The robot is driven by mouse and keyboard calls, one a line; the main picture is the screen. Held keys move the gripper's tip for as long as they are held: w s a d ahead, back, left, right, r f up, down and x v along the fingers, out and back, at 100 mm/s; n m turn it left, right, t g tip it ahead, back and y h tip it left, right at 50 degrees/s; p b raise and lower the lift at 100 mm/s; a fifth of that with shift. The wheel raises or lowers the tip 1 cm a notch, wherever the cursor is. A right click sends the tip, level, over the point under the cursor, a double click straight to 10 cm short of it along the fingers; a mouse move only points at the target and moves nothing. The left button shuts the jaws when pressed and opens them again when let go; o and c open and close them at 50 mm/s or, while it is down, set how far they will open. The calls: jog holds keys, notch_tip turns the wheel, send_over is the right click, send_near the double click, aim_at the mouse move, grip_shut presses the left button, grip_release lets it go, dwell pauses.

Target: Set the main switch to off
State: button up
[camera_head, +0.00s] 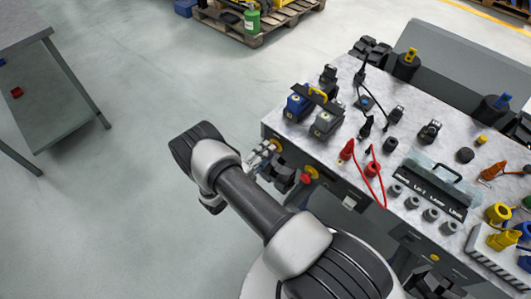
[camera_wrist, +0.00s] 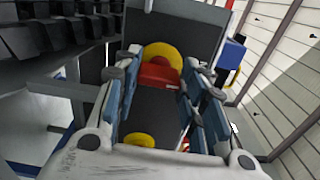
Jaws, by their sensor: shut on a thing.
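The main switch, a red knob on a round yellow plate, shows in the wrist view (camera_wrist: 160,72) on the dark front face of the bench. My gripper (camera_wrist: 161,80) has its two fingers on either side of the red knob and is shut on it. In the head view my gripper (camera_head: 267,153) is at the bench's left front corner, against a yellow plate (camera_head: 277,145); the knob itself is mostly hidden there by the fingers. I cannot tell the exact angle of the knob.
A red button on yellow (camera_head: 310,175) sits on the bench front, right of my gripper. The bench top (camera_head: 345,150) carries blue and grey boxes (camera_head: 298,105), red cables (camera_head: 372,170) and several connectors. Open floor (camera_head: 130,200) lies left; a grey table (camera_head: 25,35) stands far left.

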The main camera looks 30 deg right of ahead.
dwell(0.3)
jog(key=o, duration=1.1)
jog(key=shift+c, duration=0.2)
jog(key=shift+a, duration=0.1)
jog(key=v, duration=1.2)
